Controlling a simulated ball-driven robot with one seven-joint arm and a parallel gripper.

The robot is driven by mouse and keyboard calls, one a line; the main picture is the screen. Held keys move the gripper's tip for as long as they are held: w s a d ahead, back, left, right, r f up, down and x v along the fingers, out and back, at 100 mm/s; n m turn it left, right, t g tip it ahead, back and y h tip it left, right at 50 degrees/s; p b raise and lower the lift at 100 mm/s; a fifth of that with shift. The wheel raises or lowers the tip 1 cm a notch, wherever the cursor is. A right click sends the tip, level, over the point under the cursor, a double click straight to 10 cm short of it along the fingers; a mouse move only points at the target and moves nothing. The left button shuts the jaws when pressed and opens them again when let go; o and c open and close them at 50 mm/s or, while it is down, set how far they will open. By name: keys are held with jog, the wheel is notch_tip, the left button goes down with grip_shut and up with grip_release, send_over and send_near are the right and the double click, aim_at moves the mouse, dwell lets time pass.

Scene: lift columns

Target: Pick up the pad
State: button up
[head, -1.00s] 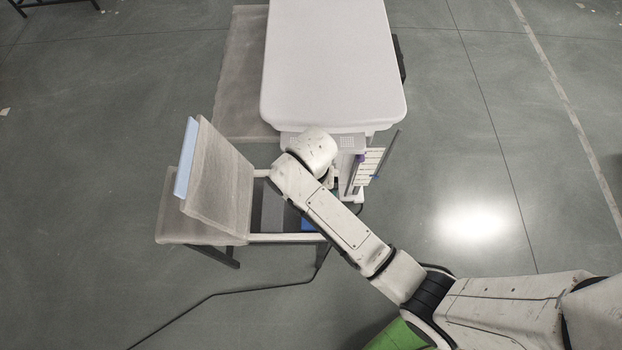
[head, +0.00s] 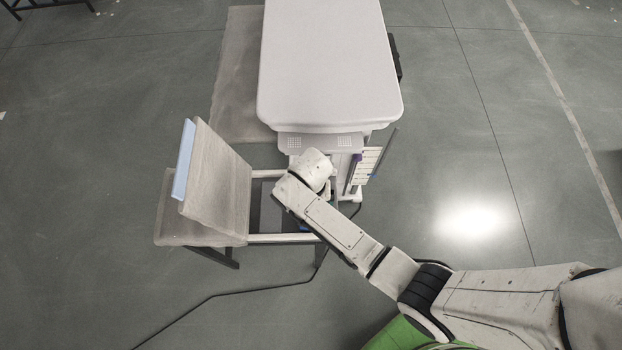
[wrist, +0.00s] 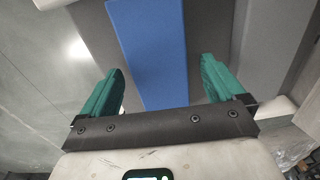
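A flat blue pad (wrist: 152,45) lies below my gripper in the wrist view, its long side running away from me. My gripper (wrist: 161,66) is open and empty, with one teal finger on each side of the pad's near end. I cannot tell how far the fingertips are above the pad. In the head view only a sliver of the blue pad (head: 305,227) shows beside my arm, and my wrist hides the fingers.
A white-topped table (head: 330,65) stands just beyond my wrist. At left is a wooden seat with a tilted panel (head: 218,185) and a pale blue strip (head: 184,160) on its edge. A slatted rack (head: 365,165) stands close at right. Floor at right is clear.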

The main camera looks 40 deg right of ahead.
jog(key=c, duration=1.2)
